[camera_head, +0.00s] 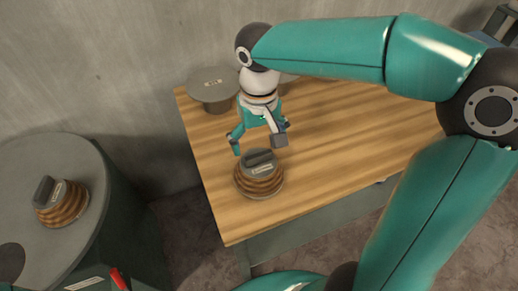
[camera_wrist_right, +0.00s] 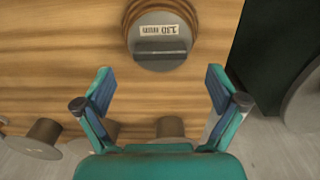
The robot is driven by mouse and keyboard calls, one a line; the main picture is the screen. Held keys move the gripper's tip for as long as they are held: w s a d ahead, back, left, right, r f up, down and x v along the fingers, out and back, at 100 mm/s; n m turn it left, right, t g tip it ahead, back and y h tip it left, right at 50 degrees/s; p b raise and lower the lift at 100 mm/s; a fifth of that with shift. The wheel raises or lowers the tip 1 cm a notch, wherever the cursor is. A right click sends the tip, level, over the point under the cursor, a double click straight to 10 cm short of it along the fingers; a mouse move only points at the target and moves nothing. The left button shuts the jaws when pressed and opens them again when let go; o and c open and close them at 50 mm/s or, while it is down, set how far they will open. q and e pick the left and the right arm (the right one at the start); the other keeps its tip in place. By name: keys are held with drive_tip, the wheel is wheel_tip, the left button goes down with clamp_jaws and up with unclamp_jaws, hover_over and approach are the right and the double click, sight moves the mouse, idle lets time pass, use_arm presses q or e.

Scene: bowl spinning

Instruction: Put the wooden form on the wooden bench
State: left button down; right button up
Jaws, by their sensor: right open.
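A wooden form (camera_head: 258,183), ringed wood with a grey top and a dark raised bar, stands upright on the wooden bench (camera_head: 330,150) near its left front part. It also shows in the right wrist view (camera_wrist_right: 160,22), with a label reading "130 mm" upside down. My right gripper (camera_head: 258,142) is open and empty just behind and above this form. In the wrist view the form lies ahead, centred between the spread fingers, and I see no contact. A second, similar form (camera_head: 70,212) sits on the round grey drum top at left. My left gripper is out of view.
A grey flanged spool (camera_head: 212,84) stands at the bench's back left corner, and another is partly hidden behind my right wrist. The round grey drum (camera_head: 105,215) is left of the bench, across a floor gap. The bench's right part is clear under my right arm.

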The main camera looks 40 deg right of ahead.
wheel_tip(320, 180, up, 7)
drive_tip(key=shift+f+p, duration=0.15)
drive_tip(key=shift+p, duration=0.25)
drive_tip(key=shift+s+f, duration=0.1)
